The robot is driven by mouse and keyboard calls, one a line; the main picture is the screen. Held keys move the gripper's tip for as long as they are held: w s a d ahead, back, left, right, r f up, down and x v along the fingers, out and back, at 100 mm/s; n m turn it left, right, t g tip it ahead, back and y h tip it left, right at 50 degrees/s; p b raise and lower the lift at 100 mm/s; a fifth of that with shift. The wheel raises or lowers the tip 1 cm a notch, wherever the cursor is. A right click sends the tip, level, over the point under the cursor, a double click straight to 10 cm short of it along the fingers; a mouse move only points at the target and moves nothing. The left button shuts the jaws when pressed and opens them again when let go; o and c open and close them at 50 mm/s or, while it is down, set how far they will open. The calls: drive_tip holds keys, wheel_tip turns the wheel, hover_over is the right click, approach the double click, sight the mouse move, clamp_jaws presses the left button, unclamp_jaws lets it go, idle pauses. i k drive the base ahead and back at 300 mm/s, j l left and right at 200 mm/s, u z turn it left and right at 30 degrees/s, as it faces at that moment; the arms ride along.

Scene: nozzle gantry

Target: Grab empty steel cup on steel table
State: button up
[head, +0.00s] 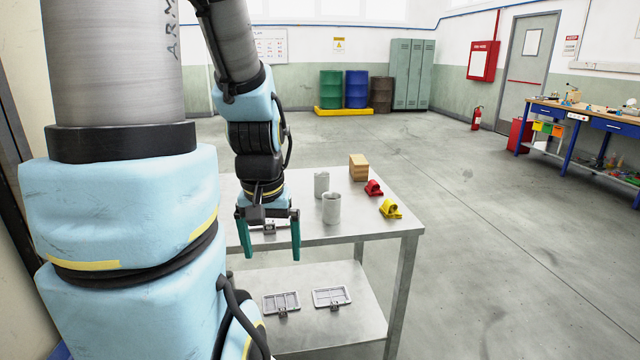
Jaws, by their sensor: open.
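The steel table (365,231) stands in front of me. Two grey steel cups are upright on its top: a nearer cup (331,209) with its open rim showing, and a farther cup (321,183) just behind and left of it. I cannot tell from here what is inside either one. My gripper (270,256) points down at the table's left part with its green fingers spread apart. It is left of both cups, touches neither, and has nothing visible held between its fingers.
A wooden block (358,167), a red part (373,188) and a yellow part (390,209) sit right of the cups. The lower shelf (350,322) holds two flat framed plates (281,302). Open floor lies right of the table, with a blue workbench (590,119) farther off.

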sight(321, 178)
drive_tip(key=i+l+u, duration=0.1)
drive_tip(key=l+u, duration=0.95)
drive_tip(key=l, duration=0.15)
